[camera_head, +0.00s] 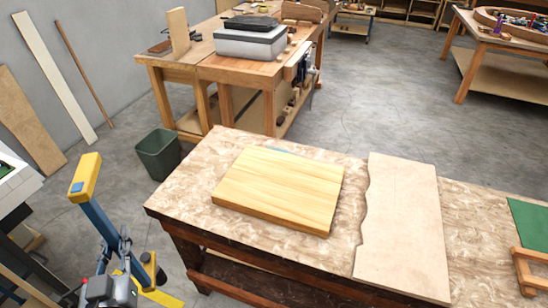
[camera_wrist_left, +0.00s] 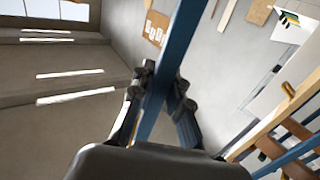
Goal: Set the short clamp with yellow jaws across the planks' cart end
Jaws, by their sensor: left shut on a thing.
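The clamp has a blue bar (camera_head: 101,220) with a yellow jaw (camera_head: 85,178) at its upper end. More yellow shows low down beside my left gripper (camera_head: 120,262). My left gripper is shut on the blue bar and holds it tilted, off the bench's left side. In the left wrist view the bar (camera_wrist_left: 182,45) passes between my gripper's fingers (camera_wrist_left: 160,85). The pale planks (camera_head: 278,188) lie flat together as a block on the workbench (camera_head: 190,185), to the right of the clamp and apart from it. My right gripper is not in view.
A wavy-edged board (camera_head: 405,225) lies right of the planks. A green bin (camera_head: 158,155) stands on the floor beyond the clamp. A white-topped unit (camera_head: 15,188) is at the left edge. Another bench (camera_head: 215,68) stands behind. Several yellow-and-blue parts on a wooden rack (camera_wrist_left: 262,130) show at lower right.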

